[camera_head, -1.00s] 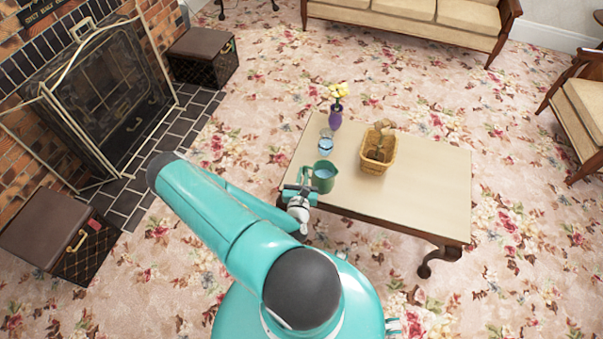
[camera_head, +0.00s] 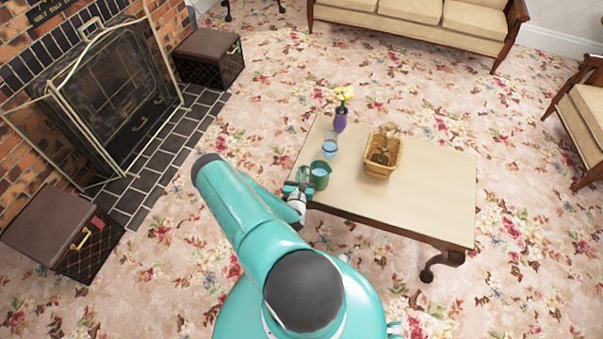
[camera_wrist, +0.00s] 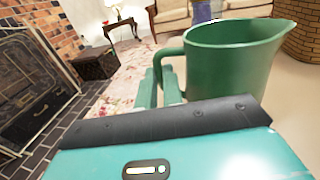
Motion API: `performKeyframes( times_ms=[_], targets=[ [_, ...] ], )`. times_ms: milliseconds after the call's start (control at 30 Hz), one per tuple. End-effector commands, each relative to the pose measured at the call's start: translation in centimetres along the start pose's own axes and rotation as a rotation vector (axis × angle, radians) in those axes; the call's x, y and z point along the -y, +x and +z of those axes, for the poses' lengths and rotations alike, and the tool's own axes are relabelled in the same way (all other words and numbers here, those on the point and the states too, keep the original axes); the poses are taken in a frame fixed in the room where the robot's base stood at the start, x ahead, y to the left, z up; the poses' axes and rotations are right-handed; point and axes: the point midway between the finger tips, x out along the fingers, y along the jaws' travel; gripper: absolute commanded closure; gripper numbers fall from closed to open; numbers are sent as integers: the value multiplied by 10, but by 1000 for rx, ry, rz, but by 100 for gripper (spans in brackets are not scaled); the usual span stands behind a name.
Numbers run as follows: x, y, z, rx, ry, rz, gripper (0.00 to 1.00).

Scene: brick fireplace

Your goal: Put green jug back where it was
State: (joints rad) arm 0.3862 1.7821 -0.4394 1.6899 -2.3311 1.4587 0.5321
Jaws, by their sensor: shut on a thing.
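The green jug (camera_head: 319,174) is at the near left edge of the coffee table (camera_head: 420,196), upright, with something pale blue showing inside it. In the wrist view the jug (camera_wrist: 225,62) stands large in front of me, its handle to the left and its spout to the right. My gripper (camera_head: 299,186) is at the handle side of the jug. In the wrist view my gripper's fingers (camera_wrist: 164,84) are shut on the handle. I cannot tell whether the jug's base touches the table top.
A clear glass with blue liquid (camera_head: 330,146) stands just behind the jug. A purple vase with yellow flowers (camera_head: 340,120) is behind that. A wicker basket (camera_head: 382,158) stands to the right. The table's right half is clear. A fireplace screen (camera_head: 105,98) is at left.

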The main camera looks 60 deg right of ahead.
Motion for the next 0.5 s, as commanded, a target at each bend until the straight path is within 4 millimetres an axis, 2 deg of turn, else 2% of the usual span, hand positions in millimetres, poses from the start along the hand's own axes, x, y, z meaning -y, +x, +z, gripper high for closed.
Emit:
performKeyframes(
  times_ms=[267,300,367,400,500],
  targets=[
    [0,0,-2,2,-1,1,100],
    [0,0,-2,0,0,1,86],
    [0,0,-2,0,0,0,74],
    [0,0,-2,0,0,0,70],
    [0,0,-2,0,0,0,70]
  ],
)
